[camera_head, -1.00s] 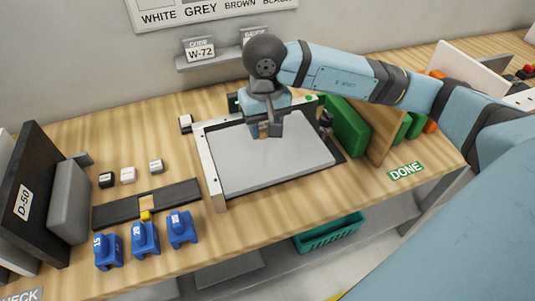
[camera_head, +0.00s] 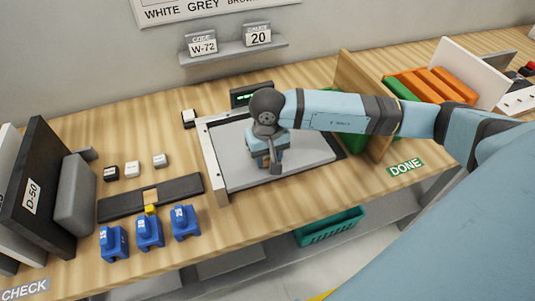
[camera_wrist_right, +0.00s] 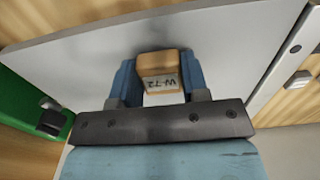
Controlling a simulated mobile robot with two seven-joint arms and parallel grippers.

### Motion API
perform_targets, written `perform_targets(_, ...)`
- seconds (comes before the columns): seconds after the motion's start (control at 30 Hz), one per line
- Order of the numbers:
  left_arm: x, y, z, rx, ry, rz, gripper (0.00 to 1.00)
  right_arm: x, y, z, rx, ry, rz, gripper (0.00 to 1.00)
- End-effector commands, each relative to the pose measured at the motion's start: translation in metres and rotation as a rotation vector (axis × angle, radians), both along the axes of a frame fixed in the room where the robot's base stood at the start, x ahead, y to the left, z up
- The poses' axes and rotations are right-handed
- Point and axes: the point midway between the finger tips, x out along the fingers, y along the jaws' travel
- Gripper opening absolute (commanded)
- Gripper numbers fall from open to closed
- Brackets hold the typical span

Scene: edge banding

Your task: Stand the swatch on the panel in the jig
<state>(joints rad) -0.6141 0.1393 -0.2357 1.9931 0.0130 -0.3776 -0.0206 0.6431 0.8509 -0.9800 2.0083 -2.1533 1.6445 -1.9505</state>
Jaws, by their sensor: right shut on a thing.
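The grey panel (camera_head: 310,150) lies flat in the jig (camera_head: 215,168), a frame with a pale left rail. My right gripper (camera_head: 264,163) is over the left-middle part of the panel, pointing down. In the right wrist view, its blue fingers (camera_wrist_right: 160,85) are shut on the swatch (camera_wrist_right: 160,66), a small tan wooden block with a white label reading W-72. The panel (camera_wrist_right: 225,40) spreads out behind the block in that view. I cannot tell whether the swatch touches the panel. My left gripper is out of view.
Cards reading W-72 (camera_head: 202,46) and 20 (camera_head: 257,35) stand on the back shelf. Several blue blocks (camera_head: 149,233) and a dark strip (camera_head: 120,203) lie left of the jig. A wooden divider (camera_head: 352,75) stands to its right. Bare table shows at the front.

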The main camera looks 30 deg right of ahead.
Motion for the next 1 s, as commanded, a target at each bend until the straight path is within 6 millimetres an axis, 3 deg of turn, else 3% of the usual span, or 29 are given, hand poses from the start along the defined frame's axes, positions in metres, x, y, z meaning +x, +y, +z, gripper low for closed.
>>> perform_targets(0.17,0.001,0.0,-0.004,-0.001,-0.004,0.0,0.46,0.0,0.0,-0.005,0.0,0.0,0.0,0.19)
perform_targets(0.2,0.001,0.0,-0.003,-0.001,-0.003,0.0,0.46,0.0,0.0,-0.003,0.0,0.0,0.0,0.46)
perform_targets(0.3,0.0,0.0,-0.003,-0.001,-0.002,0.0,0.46,0.0,0.0,-0.003,0.0,0.0,0.0,0.67)
perform_targets(0.73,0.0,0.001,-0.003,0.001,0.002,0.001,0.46,0.001,0.0,0.008,0.0,-0.004,0.0,0.67)
perform_targets(1.0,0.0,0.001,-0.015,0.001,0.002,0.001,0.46,0.001,0.0,0.065,0.001,-0.006,0.001,0.67)
